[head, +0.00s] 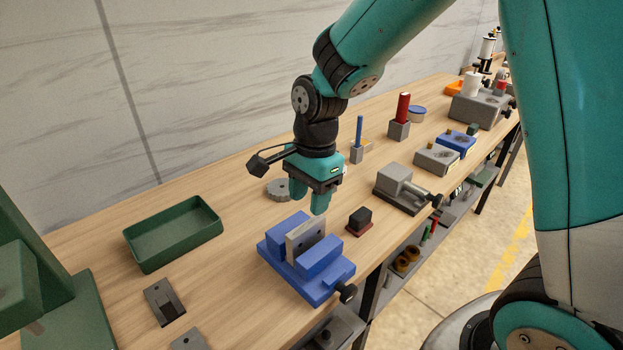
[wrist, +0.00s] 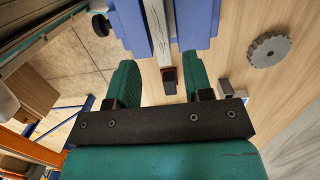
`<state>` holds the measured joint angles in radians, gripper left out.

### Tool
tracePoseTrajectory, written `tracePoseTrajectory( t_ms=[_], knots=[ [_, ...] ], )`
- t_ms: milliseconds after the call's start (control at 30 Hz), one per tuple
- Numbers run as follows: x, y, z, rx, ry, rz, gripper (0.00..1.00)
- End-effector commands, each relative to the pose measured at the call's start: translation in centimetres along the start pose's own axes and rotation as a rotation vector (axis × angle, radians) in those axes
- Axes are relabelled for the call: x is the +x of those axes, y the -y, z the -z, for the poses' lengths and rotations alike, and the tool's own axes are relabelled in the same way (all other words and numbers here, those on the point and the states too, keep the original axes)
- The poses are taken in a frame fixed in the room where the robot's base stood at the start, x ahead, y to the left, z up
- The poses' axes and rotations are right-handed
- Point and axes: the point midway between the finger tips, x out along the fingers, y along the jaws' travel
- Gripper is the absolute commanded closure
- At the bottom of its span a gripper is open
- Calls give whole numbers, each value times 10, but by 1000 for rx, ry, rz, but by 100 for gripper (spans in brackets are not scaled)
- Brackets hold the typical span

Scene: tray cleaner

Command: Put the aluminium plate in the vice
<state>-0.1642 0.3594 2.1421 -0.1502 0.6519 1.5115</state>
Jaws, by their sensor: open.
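In the wrist view the plate (wrist: 157,30) shows as a pale strip between the vice's blue sides (wrist: 201,22). I cannot tell whether both jaws press on it. My gripper (head: 309,199) hangs just above and behind the vice, open, its green fingers empty. In the wrist view its fingers (wrist: 160,80) are spread apart, with the plate beyond their tips.
A black block on a red base (head: 359,220) stands right of the vice. A grey gear (head: 279,189) lies behind it. A green tray (head: 173,235) is at the left, a grey vice (head: 400,187) at the right. Bare wood lies between tray and blue vice.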

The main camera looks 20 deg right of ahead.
Motion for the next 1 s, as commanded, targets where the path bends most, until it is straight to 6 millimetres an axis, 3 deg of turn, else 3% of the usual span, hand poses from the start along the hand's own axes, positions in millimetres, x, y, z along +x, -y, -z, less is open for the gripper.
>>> tracePoseTrajectory(
  t_ms=[133,367,467,600,800,1000],
  knots=[
    [-27,1,0,1,0,4,53],
    [-48,-6,-5,-67,6,7,53],
    [-60,-22,-22,-283,26,31,53],
    [-77,-65,-59,-788,58,98,53],
    [-88,-127,-101,-1482,67,214,53],
    [-89,-160,-119,-1832,54,282,53]
  ],
)
